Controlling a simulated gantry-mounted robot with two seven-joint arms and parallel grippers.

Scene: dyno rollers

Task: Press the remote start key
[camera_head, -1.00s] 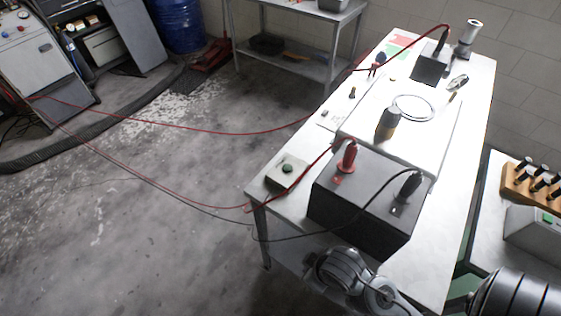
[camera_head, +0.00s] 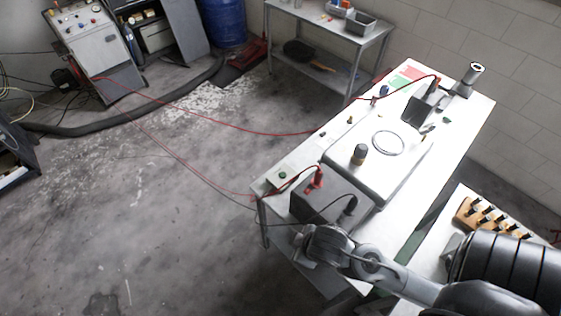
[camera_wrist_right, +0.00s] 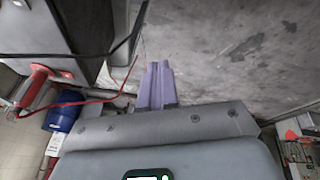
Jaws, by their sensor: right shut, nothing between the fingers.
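The remote start key appears to be the small pale box with a green button (camera_head: 283,175) on the left corner of the white table. It stands just left of a dark battery-like box (camera_head: 320,200) that has a red clamp (camera_head: 315,180) and a black clamp on top. My right arm reaches in from the lower right, its wrist in front of the dark box. In the right wrist view my right gripper (camera_wrist_right: 158,68) has its purple fingers together and empty, over the floor. The dark box and red clamp (camera_wrist_right: 36,85) show at the left there. My left gripper is out of view.
Red and black cables run from the clamps across the floor to a grey console (camera_head: 95,50). The table (camera_head: 440,150) also bears a flat pale case with a ring and small bottle. A wooden rack (camera_head: 490,217) stands at right.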

